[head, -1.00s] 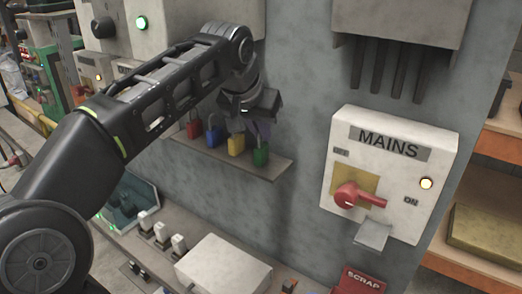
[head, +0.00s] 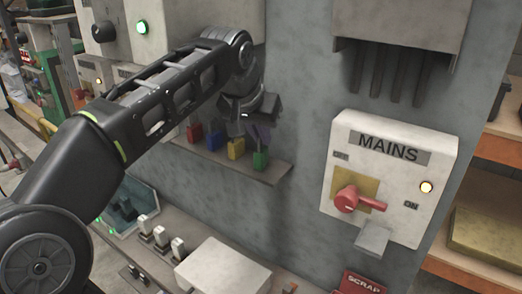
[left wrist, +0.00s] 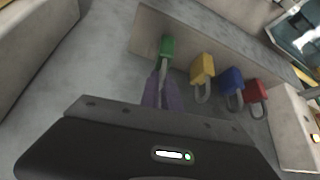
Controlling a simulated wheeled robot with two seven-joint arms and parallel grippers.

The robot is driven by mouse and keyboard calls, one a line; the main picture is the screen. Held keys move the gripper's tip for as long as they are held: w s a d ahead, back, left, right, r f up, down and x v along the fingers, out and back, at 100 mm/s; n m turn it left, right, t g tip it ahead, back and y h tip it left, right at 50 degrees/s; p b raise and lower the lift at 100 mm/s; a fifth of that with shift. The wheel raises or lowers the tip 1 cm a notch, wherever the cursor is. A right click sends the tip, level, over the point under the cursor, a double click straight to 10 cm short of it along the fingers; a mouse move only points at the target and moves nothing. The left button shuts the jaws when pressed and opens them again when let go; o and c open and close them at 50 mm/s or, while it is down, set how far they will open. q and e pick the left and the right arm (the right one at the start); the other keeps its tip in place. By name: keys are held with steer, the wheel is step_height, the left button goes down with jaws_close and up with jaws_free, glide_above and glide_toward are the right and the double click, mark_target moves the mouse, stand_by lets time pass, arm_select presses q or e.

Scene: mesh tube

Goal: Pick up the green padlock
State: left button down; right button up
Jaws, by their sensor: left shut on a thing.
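The green padlock (head: 261,160) stands at the right end of a small wall shelf, and it also shows in the left wrist view (left wrist: 167,47). Its grey shackle points up toward my left gripper (head: 262,138). My left gripper comes down from above with its purple fingers (left wrist: 161,88) shut on the shackle. The padlock's body still appears to be at the shelf surface; I cannot tell whether there is a gap under it. My right gripper is in neither view.
Yellow (head: 236,149), blue (head: 213,141) and red (head: 195,132) padlocks stand in a row left of the green one on the shelf (head: 268,177). The MAINS switch box (head: 345,160) is on the wall to the right. A bench with switches lies below.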

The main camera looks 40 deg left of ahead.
arm_select(q)
steer(key=shift+r, duration=0.75)
step_height(320, 180, up, 2)
steer(key=shift+r, duration=0.1)
steer(key=s+d, duration=0.2)
steer(key=s, duration=0.6)
steer(key=s+d, duration=0.2)
steer(key=s, duration=0.7)
steer(key=shift+s, duration=0.3)
